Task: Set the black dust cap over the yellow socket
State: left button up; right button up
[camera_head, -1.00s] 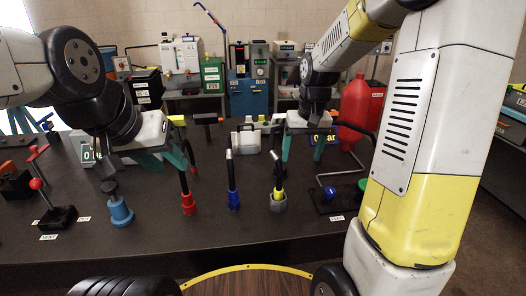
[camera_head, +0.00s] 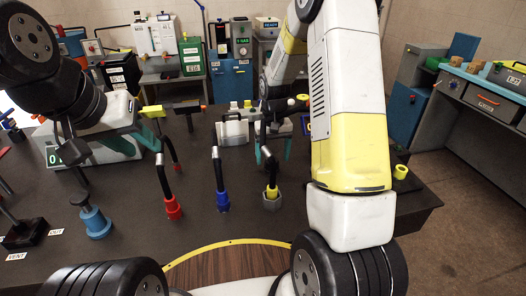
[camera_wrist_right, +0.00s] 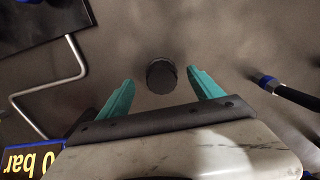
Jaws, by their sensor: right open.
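The black dust cap (camera_wrist_right: 161,76) shows in the right wrist view as a round dark piece, between and a little beyond my right gripper's teal fingers (camera_wrist_right: 155,92). The fingers are apart and touch nothing I can see. In the head view my right gripper (camera_head: 275,153) hangs over the back middle of the table; the cap is not clear there. A yellow cup-like piece, apparently the yellow socket (camera_head: 400,172), stands at the table's right edge, past my right arm. My left gripper (camera_head: 143,148) is at the left with its teal fingers apart, seemingly empty.
Upright hoses with red (camera_head: 173,208), blue (camera_head: 222,200) and yellow (camera_head: 271,191) ends stand in the table's middle. A blue fitting (camera_head: 96,222) stands front left. A bent metal rod (camera_wrist_right: 70,85) lies left of the cap in the wrist view.

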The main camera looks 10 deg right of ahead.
aim_at(272, 160)
jog(key=shift+a+f, duration=0.1)
jog(key=shift+f, duration=1.35)
jog(key=c, duration=1.4)
notch_tip(272, 160, up, 9)
jog(key=shift+r, duration=0.55)
